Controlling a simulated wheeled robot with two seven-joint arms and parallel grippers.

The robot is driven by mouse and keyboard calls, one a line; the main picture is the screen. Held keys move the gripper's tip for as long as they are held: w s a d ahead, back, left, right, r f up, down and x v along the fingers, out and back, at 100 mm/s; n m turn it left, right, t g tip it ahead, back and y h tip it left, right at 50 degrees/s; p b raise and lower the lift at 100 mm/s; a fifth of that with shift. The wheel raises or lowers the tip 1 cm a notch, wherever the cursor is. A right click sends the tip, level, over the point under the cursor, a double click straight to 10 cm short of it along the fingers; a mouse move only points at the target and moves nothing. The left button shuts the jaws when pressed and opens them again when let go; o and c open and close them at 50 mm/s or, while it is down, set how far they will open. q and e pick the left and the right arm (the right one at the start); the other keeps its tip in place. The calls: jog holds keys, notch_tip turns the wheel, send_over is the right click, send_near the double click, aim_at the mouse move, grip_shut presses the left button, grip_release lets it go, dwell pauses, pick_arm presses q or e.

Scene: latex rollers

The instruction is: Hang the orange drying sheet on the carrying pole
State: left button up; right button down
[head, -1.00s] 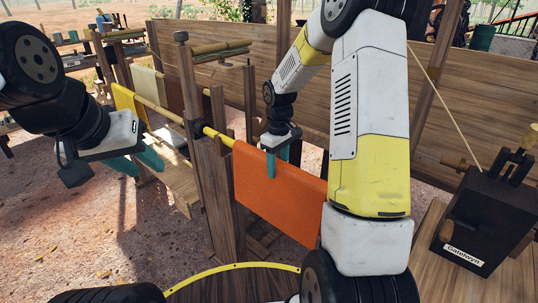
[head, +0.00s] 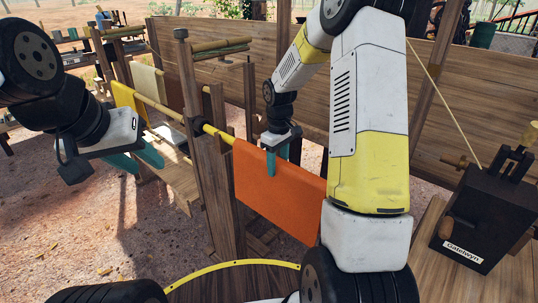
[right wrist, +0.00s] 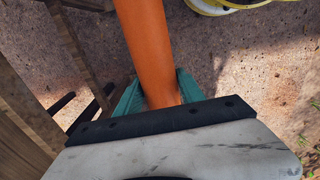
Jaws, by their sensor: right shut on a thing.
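The orange sheet (head: 265,195) hangs down in the head view, its top edge in line with the yellow pole (head: 216,136). The pole meets its left end; I cannot tell whether the pole runs on under the fold. My right gripper (head: 277,163) comes from above and is shut on the sheet's top edge. In the right wrist view the orange sheet (right wrist: 148,45) runs as a narrow band between the teal fingers (right wrist: 155,95). My left gripper (head: 140,160) is open and empty, left of the wooden post. My right arm hides the sheet's right end.
A wooden post (head: 205,150) stands left of the sheet. Yellow and pale sheets (head: 130,101) hang on the rack behind. A dark box (head: 485,220) with a crank stands at right. A plank wall (head: 470,120) closes the back. Bare ground (head: 90,220) lies at left.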

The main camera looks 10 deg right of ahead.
jog(key=c, duration=0.6)
grip_release()
jog(key=shift+c, duration=0.2)
jog(key=shift+f, duration=0.1)
notch_tip(320, 180, up, 7)
jog(key=shift+r, duration=0.2)
jog(key=s+r+m+t, duration=0.2)
jog(key=s+r, duration=0.3)
jog(key=s, duration=0.3)
jog(key=s+a+r+m+t+y, duration=0.1)
jog(key=s+r+m+t, duration=0.1)
jog(key=s+r, duration=0.3)
jog(key=s+a+r+m+t+y, duration=0.1)
jog(key=s+r, duration=0.4)
jog(key=s, duration=0.6)
jog(key=shift+a+m+t, duration=0.15)
jog(key=shift+m+t, duration=0.45)
jog(key=shift+m, duration=0.4)
jog(key=shift+s, duration=0.1)
